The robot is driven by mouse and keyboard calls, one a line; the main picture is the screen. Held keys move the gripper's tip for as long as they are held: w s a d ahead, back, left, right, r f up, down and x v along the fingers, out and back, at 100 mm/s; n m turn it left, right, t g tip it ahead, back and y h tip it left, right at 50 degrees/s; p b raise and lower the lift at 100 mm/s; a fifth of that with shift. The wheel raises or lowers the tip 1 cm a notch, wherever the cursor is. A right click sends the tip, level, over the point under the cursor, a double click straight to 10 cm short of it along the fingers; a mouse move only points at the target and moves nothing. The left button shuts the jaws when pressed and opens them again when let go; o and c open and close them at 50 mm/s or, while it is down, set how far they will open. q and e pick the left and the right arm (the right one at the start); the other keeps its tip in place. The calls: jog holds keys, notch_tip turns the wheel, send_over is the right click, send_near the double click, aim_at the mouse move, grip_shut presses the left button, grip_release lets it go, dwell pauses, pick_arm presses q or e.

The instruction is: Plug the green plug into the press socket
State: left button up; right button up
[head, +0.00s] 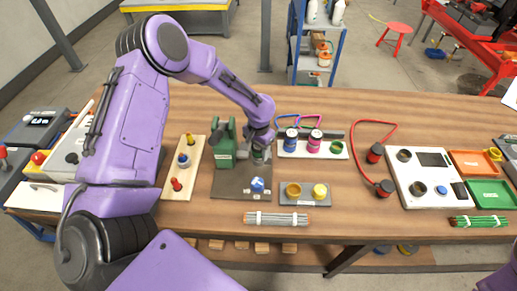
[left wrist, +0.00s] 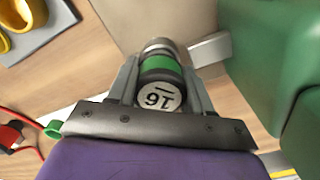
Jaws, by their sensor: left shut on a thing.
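My left gripper (head: 260,152) is beside the green press (head: 224,146), above its dark base plate (head: 228,186). In the left wrist view, the gripper (left wrist: 160,92) is shut on the green plug (left wrist: 160,66), a dark cylinder with a green band and a pale end cap marked 16. A silvery metal collar (left wrist: 157,44) shows at the plug's far end; I cannot tell whether it is part of the plug or the socket. The press body (left wrist: 288,60) stands close on the right there. The press socket is not clearly seen. My right gripper is out of view.
A white board (head: 289,151) holds a blue plug (head: 291,140), a pink plug (head: 314,141) and a green-ringed place (head: 336,147). A grey block with yellow parts (head: 304,200) lies right of the base plate. A red cable (head: 380,123) lies further right.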

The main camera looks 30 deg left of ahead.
pick_arm(q)
jog(key=shift+f, duration=0.1)
jog(key=o, duration=1.3)
jog(key=shift+c, duration=0.2)
notch_tip(320, 180, up, 10)
jog(key=shift+r+b, duration=0.25)
jog(key=shift+b, duration=0.6)
